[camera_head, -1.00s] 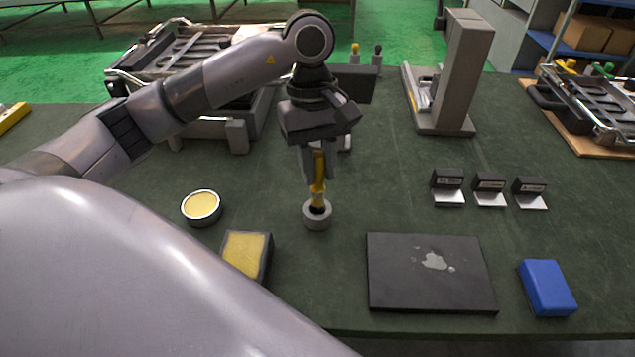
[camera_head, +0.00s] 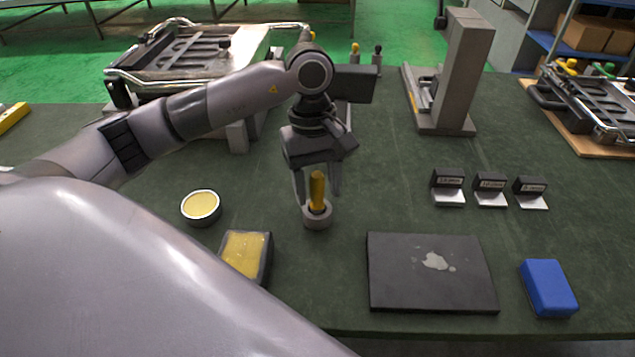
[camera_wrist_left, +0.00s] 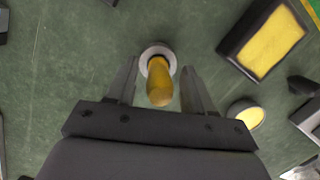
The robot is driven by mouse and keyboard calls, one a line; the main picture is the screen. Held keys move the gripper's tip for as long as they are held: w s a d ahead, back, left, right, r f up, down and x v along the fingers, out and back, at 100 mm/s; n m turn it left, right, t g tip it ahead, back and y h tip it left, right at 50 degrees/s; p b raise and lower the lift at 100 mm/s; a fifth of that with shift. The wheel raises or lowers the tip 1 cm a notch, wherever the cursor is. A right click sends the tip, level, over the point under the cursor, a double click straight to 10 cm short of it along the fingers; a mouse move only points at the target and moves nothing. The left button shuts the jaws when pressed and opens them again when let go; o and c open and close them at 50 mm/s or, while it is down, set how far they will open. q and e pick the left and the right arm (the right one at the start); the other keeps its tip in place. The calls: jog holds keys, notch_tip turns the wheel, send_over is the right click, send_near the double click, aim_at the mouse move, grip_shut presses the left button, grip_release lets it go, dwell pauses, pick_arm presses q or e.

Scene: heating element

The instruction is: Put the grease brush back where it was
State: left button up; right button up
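The grease brush (camera_head: 317,190) has a yellow handle and stands upright in a round grey holder (camera_head: 317,217) on the green table. In the left wrist view the brush handle (camera_wrist_left: 159,82) points up at the camera, with the ring-shaped holder (camera_wrist_left: 157,52) around its lower end. My left gripper (camera_head: 319,192) is open around the handle, one finger on each side. In the left wrist view the open left gripper (camera_wrist_left: 160,82) shows gaps between both fingers and the handle. The bristles are hidden inside the holder. My right gripper is not in view.
A round tin of yellow grease (camera_head: 201,206) and a yellow sponge in a dark tray (camera_head: 246,255) are left of the holder. A dark plate (camera_head: 431,274), a blue block (camera_head: 547,287) and several small labelled blocks (camera_head: 447,187) are to the right. Metal fixtures (camera_head: 190,65) stand behind.

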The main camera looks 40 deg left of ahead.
pick_arm(q)
notch_tip(320, 180, up, 12)
jog(key=w+a, duration=0.1)
jog(key=shift+w+a+p, duration=0.15)
jog(key=shift+a+p, duration=0.2)
jog(key=shift+a, duration=0.05)
dwell(0.6)
